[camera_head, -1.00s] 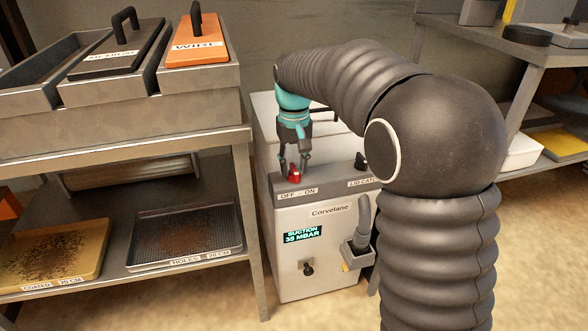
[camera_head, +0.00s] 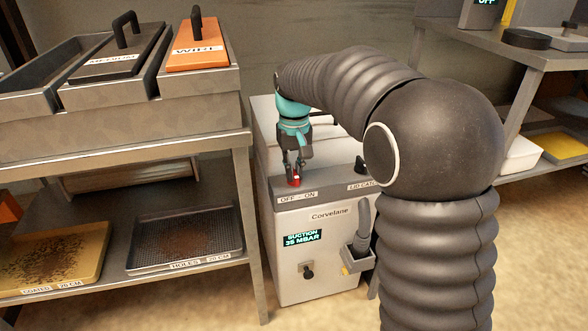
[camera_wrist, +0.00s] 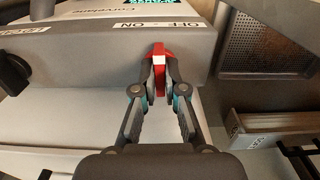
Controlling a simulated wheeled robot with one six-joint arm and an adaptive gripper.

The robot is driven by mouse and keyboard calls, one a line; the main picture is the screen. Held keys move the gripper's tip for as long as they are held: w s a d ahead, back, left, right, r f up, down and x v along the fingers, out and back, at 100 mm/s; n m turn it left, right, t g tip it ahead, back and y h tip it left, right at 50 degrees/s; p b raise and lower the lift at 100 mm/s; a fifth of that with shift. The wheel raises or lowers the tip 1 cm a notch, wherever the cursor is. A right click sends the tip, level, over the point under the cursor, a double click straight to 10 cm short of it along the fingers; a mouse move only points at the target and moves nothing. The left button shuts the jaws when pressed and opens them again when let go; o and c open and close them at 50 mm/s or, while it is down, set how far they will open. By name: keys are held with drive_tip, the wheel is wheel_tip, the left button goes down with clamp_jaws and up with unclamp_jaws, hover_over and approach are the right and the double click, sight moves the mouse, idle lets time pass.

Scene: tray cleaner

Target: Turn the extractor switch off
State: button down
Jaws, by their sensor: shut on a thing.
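The extractor is a pale box (camera_head: 300,240) with a grey top edge, labelled Corvelane, and its display reads SUCTION 35 MBAR. Its red switch (camera_head: 295,181) sits on the top beside the OFF - ON label (camera_head: 297,197). My gripper (camera_head: 294,178) points down from above, its fingers closed on the switch. In the wrist view the red switch (camera_wrist: 159,70) shows between the two fingertips (camera_wrist: 160,85), which touch it from both sides. The OFF - ON label (camera_wrist: 168,26) is just beyond it. The fingers partly hide the switch's sides.
A black lid-catch knob (camera_head: 361,163) stands right of the switch. A hose in a holder (camera_head: 358,250) is on the machine's front right. A metal shelf (camera_head: 190,155) with trays stands close on the left. Another shelf (camera_head: 530,60) is at the right.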

drive_tip(key=n+p, duration=0.3)
drive_tip(key=n, duration=0.1)
drive_tip(key=shift+r, duration=0.15)
drive_tip(key=n+p, duration=0.2)
drive_tip(key=n, duration=0.2)
drive_tip(key=shift+n, duration=0.4)
drive_tip(key=n+p, duration=0.2)
drive_tip(key=n, duration=0.2)
drive_tip(key=shift+n, duration=0.3)
drive_tip(key=shift+n+p, duration=0.75)
drive_tip(key=shift+n, duration=1.25)
drive_tip(key=c, duration=1.2)
unclamp_jaws()
drive_tip(key=shift+a, duration=0.1)
drive_tip(key=shift+c, duration=0.2)
